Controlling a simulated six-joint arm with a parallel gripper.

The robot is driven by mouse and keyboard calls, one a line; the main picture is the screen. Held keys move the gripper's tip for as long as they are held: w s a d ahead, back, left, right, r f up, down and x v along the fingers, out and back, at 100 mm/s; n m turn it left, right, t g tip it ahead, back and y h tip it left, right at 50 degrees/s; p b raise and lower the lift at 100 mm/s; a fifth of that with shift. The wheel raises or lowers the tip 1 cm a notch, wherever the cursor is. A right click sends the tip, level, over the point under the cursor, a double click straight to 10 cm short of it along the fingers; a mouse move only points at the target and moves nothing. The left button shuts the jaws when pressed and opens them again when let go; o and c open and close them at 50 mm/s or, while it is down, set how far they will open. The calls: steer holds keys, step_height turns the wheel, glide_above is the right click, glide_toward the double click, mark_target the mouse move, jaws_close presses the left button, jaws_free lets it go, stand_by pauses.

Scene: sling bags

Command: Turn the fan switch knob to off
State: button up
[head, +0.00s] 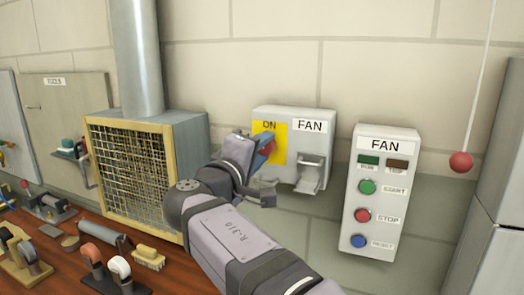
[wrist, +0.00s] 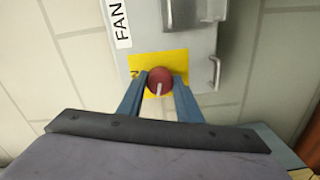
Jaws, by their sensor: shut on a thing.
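The fan switch box (head: 293,118) is a light grey box on the wall with a FAN label and a yellow plate (head: 281,150) marked ON. Its red knob (wrist: 160,81) sits on the yellow plate in the wrist view, with a white pointer line running toward the bottom of that picture. My gripper (wrist: 160,88) has its two blue fingers on either side of the knob, shut on it. In the head view my gripper (head: 264,150) covers most of the knob, and only a bit of red shows.
A grey handle (head: 310,172) juts from the box, right of the yellow plate. A FAN button panel (head: 382,195) hangs to the right. A caged fan housing with a duct (head: 135,160) stands left, above a wooden bench (head: 185,270) with several tools. A red ball (head: 461,162) hangs at right.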

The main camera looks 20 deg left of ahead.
steer(key=shift+n, duration=1.5)
steer(key=o, duration=1)
steer(key=shift+o, duration=0.2)
steer(key=s+b, duration=0.2)
steer(key=s, duration=0.5)
steer(key=shift+s+b, duration=0.15)
steer(key=shift+b, duration=0.2)
steer(key=shift+a, duration=0.1)
